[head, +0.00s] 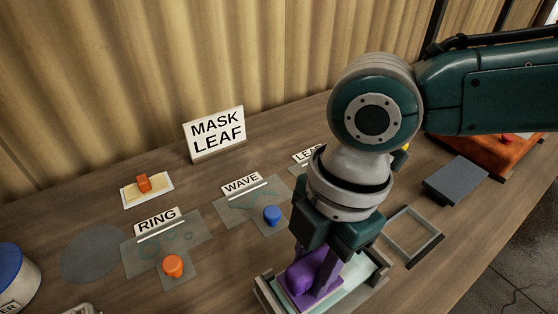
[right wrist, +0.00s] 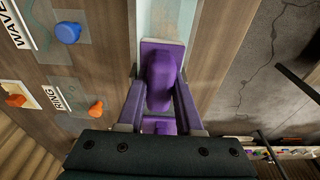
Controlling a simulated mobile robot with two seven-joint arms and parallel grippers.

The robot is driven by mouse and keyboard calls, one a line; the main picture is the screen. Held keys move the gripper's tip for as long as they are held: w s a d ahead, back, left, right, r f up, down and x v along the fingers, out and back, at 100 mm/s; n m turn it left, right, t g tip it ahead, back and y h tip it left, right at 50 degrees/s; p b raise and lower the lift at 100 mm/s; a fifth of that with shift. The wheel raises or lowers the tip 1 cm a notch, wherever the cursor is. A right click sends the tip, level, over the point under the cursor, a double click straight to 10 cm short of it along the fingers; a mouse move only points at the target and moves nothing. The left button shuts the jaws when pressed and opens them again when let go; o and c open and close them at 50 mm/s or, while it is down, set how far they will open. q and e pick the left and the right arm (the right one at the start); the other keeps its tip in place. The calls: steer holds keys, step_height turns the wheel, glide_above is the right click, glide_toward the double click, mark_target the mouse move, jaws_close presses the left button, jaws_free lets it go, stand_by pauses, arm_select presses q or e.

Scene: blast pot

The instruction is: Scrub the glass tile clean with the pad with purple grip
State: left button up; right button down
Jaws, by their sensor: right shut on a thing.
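The pad with purple grip (head: 300,281) is low in the head view, flat on the pale glass tile (head: 352,283). The tile lies in a light-framed holder at the table's front. My right gripper (head: 318,268) points down and is shut on the pad's purple grip. In the right wrist view the pad (right wrist: 160,78) sits between the purple-looking fingers, with the glass tile (right wrist: 172,16) stretching beyond it. The pad and gripper hide part of the tile; I cannot tell whether dirt is under them. My left gripper is out of view.
A "MASK LEAF" sign (head: 215,133) stands at the back. Clear stencil sheets marked RING (head: 195,228) and WAVE (head: 238,212) lie left, with orange (head: 173,266) and blue (head: 272,215) knobs. An empty frame (head: 413,236) and grey block (head: 456,180) lie right.

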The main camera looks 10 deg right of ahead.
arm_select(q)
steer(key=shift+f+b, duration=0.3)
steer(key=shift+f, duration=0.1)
arm_select(e)
steer(key=shift+f, duration=0.5)
steer(key=shift+w+d+r, duration=0.1)
steer(key=shift+w+d, duration=0.2)
steer(key=shift+d, duration=0.45)
steer(key=shift+w+d+r, duration=0.1)
steer(key=shift+w+d, duration=0.15)
steer(key=shift+d, duration=0.45)
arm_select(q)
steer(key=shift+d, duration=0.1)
arm_select(e)
steer(key=shift+d+f, duration=0.1)
arm_select(q)
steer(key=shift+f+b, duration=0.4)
steer(key=shift+b, duration=0.05)
arm_select(e)
steer(key=shift+w+d+f, duration=0.1)
steer(key=shift+w+d, duration=0.15)
steer(key=shift+d, duration=0.35)
steer(key=shift+w+d+f, duration=0.1)
steer(key=shift+w+d, duration=0.15)
steer(key=shift+d, duration=0.45)
steer(key=shift+r, duration=0.1)
